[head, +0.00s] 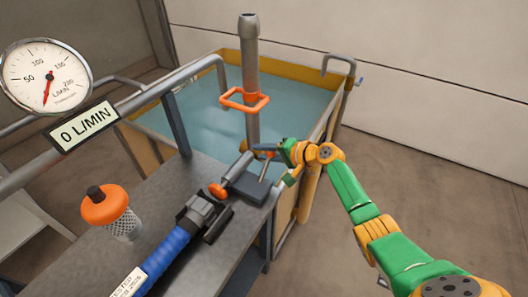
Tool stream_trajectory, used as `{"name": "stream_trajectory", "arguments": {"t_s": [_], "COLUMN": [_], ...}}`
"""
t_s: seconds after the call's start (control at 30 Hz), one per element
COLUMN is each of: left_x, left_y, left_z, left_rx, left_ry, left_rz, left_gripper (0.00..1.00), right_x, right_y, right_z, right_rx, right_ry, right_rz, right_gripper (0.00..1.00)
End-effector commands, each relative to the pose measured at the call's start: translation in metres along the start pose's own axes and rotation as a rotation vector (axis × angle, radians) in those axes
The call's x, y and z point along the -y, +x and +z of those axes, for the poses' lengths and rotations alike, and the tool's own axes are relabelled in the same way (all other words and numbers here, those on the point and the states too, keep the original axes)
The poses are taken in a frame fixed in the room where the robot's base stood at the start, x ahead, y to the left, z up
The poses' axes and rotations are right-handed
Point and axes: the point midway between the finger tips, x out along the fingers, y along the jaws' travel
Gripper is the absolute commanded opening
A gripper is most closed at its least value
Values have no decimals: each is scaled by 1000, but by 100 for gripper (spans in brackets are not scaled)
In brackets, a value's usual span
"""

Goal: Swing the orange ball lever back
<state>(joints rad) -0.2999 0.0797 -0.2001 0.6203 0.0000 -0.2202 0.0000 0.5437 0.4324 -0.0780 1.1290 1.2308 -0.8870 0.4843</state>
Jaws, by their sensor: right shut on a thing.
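The lever is a thin grey rod (264,168) rising from a dark block (249,187) on the bench. Its orange end (268,154) shows only partly, covered by my right gripper (266,148). My right gripper comes in from the right and is shut on that end; its dark fingers point left. Beside the rod, a grey cylinder (237,167) slopes down to an orange knob (217,190). My left gripper is not in view.
A grey bench (172,196) carries a blue hose (165,257) with a black coupling and an orange-capped mesh strainer (122,218). Behind is a water tank (190,115) with an upright grey pipe (250,70). A round gauge (46,76) and a "0 L/MIN" display (82,125) hang left.

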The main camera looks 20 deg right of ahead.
Motion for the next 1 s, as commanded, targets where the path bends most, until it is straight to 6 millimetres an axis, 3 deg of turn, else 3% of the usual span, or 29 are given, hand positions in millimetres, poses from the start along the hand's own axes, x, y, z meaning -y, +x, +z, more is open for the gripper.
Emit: {"name": "stream_trajectory", "arguments": {"t_s": [0.03,0.13,0.47,0.8,1.0], "left_x": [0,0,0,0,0], "left_y": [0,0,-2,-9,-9], "left_z": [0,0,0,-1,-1], "left_rx": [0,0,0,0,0], "left_ry": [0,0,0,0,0], "left_rz": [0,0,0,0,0], "left_gripper": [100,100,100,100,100], "right_x": [-2,-2,-1,-2,-1], "right_y": [1,1,-4,-65,-70], "right_z": [2,2,0,1,1], "right_rx": [5,4,0,2,4], "right_ry": [2,1,0,0,1], "right_rz": [4,3,2,5,3], "right_gripper": [39,66,66,66,66]}}
